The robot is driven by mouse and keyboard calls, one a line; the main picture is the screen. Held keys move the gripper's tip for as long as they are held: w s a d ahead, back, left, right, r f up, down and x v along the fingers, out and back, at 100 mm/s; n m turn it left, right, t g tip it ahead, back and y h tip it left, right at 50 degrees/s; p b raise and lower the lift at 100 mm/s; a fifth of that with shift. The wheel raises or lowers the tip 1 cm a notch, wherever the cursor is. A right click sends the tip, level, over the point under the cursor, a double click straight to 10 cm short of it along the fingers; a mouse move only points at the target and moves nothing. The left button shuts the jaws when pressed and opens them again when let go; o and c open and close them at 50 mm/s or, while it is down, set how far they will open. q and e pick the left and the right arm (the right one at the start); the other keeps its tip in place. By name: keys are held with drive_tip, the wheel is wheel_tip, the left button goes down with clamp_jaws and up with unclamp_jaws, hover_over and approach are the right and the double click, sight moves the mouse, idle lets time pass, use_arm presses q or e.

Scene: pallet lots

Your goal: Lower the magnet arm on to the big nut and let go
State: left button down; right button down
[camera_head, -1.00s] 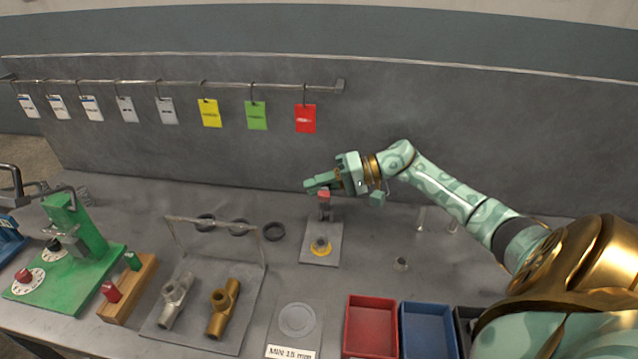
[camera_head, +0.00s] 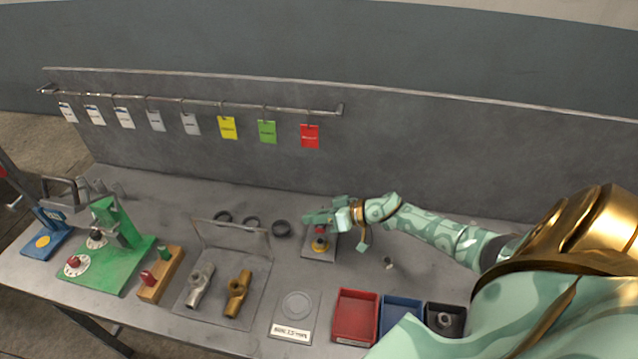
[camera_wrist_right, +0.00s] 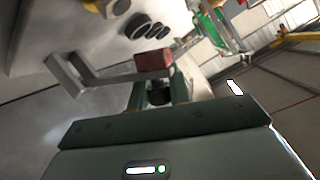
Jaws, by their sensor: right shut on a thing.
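My right gripper (camera_head: 322,217) is low over the grey plate (camera_head: 325,255) at the back middle of the bench. It is shut on the magnet arm, whose red block (camera_head: 320,229) shows just below the fingers. In the right wrist view the red block (camera_wrist_right: 153,60) sits at the fingertips, and the grey bar of the magnet arm (camera_wrist_right: 72,75) runs off to the left. The big nut (camera_head: 320,245) sits on the yellow ring of the plate, close under the red block. I cannot tell whether they touch. My left gripper is not in view.
Two pipe fittings (camera_head: 238,292) rest on a grey stand. Red (camera_head: 355,316) and blue (camera_head: 402,308) bins stand at the front. Tags (camera_head: 309,136) hang from a rail behind.

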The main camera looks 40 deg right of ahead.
sight(316, 239)
drive_tip(key=shift+s+a+f+n+t, duration=0.2)
drive_tip(key=shift+a+f+n+t, duration=0.1)
drive_tip(key=shift+f+n, duration=0.25)
drive_tip(key=shift+s+a+f+n+t+h, duration=0.1)
drive_tip(key=shift+a+f+n+t+h, duration=0.1)
drive_tip(key=shift+f+n+h, duration=0.15)
drive_tip(key=shift+s+a+f+n+t+h, duration=0.1)
drive_tip(key=shift+f+n+t+h, duration=0.1)
drive_tip(key=shift+f+n+h, duration=0.15)
drive_tip(key=shift+s+f, duration=0.25)
drive_tip(key=shift+f, duration=0.3)
drive_tip(key=shift+a+f, duration=0.1)
drive_tip(key=shift+f, duration=0.05)
drive_tip(key=c, duration=1.3)
unclamp_jaws()
